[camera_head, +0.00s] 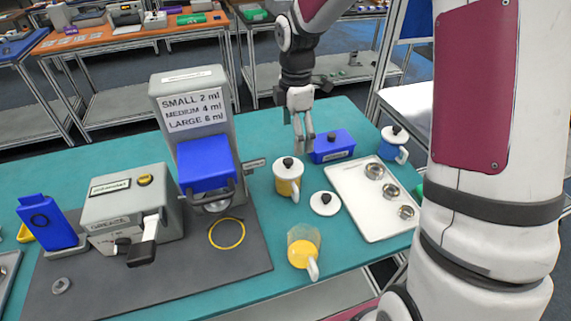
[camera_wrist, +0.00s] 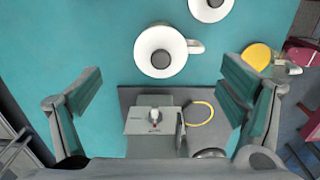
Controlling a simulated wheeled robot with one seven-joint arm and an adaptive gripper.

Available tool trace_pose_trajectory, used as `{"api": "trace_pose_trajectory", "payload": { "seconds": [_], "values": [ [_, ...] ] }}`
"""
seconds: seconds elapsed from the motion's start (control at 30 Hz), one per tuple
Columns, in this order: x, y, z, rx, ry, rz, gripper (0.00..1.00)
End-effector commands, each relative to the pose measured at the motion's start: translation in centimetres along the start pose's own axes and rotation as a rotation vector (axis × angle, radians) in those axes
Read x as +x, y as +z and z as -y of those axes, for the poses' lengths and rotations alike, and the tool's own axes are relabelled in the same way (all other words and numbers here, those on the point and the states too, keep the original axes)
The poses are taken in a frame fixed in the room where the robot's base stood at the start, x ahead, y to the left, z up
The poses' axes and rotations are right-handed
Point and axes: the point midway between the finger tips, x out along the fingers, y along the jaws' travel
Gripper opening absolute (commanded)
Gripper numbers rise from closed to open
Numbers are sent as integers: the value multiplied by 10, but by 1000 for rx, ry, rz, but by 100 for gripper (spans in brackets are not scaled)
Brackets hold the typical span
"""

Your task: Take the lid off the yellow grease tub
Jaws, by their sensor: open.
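The yellow grease tub (camera_head: 287,187) stands upright on the teal table, with a white lid (camera_head: 288,166) and dark knob on top and a white handle. In the wrist view its lid (camera_wrist: 150,58) is seen from above, roughly centred between my fingers and a little beyond their tips. My gripper (camera_head: 304,146) is open and empty, pointing down just behind and above the tub. Its two widely spread fingers also show in the wrist view (camera_wrist: 160,98). The lid sits on the tub, apart from the fingers.
A loose white lid (camera_head: 325,209) lies right of the tub. An open vessel with yellow contents (camera_head: 303,254) stands in front. A blue box (camera_head: 331,147), a blue lidded tub (camera_head: 390,151) and a white tray (camera_head: 366,222) are nearby. The grey dispenser (camera_head: 165,100) is left.

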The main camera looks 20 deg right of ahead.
Motion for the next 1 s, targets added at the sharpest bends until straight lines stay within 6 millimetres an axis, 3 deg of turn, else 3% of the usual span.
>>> {"api": "trace_pose_trajectory", "payload": {
  "seconds": [0.13, 0.43, 0.7, 1.0],
  "values": [
    [26, -1, 1, 0, -4, -1, 90],
    [48, -2, 1, 0, -2, -1, 90],
    [84, -4, 2, 1, -2, 0, 90],
    [92, -4, 0, 2, 1, 0, 90]
  ]
}}
